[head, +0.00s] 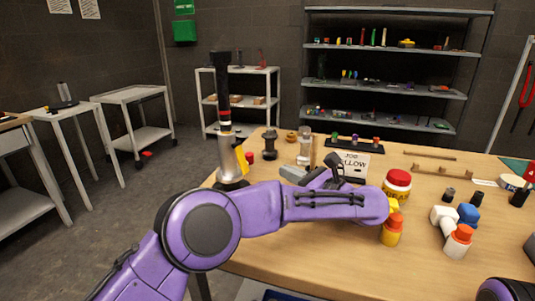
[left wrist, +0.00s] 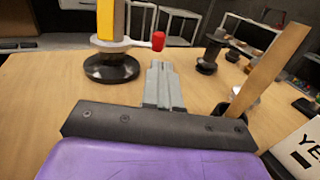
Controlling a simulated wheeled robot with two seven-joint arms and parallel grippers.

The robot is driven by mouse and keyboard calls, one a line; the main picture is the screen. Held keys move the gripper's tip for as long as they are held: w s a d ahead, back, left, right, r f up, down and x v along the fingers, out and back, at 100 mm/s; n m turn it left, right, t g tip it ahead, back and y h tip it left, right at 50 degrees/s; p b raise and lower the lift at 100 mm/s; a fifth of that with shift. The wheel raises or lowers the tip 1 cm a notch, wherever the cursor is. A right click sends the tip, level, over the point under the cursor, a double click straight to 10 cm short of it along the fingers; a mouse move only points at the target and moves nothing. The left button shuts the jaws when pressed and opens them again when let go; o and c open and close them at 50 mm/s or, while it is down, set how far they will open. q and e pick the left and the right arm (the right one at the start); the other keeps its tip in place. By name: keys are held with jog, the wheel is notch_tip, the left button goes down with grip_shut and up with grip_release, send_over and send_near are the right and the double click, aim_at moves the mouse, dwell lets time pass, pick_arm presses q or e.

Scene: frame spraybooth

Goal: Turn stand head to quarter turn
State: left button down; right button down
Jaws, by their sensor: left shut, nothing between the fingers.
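The stand (head: 225,125) is upright at the table's left corner, with a dark upper post, coloured rings, a silver lower part and a round black base. A yellow part (head: 241,159) and a red knob (head: 249,157) are on its right side. In the left wrist view the yellow part (left wrist: 105,20) rises above the black base (left wrist: 111,68), and the red knob (left wrist: 158,41) sticks out to the right on a thin rod. My left gripper (head: 284,171) is shut and empty, right of the stand. Its grey fingers (left wrist: 158,66) point towards the knob; contact cannot be told.
A dark spool-shaped part (head: 270,143) stands behind the gripper. A white sign (head: 345,165) stands right of it. A red-lidded jar (head: 397,184) and several small bottles are near my forearm. In the wrist view a wooden strip (left wrist: 268,70) leans close by on the right.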

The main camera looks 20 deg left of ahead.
aim_at(253, 157)
pick_arm(q)
jog(key=shift+w+a, duration=0.15)
jog(key=shift+a, duration=0.1)
jog(key=p+x, duration=0.1)
jog(key=x, duration=0.8)
jog(key=shift+a+r, duration=0.1)
jog(key=shift+a, duration=0.1)
jog(key=shift+a, duration=0.1)
jog(key=b, duration=0.1)
jog(key=w+a+b, duration=0.1)
jog(key=b, duration=0.1)
jog(key=shift+a+f, duration=0.1)
jog(key=shift+f, duration=0.2)
jog(key=shift+w+a+r, duration=0.1)
jog(key=shift+w+a, duration=0.15)
jog(key=shift+w+r, duration=0.1)
jog(key=shift+r, duration=0.15)
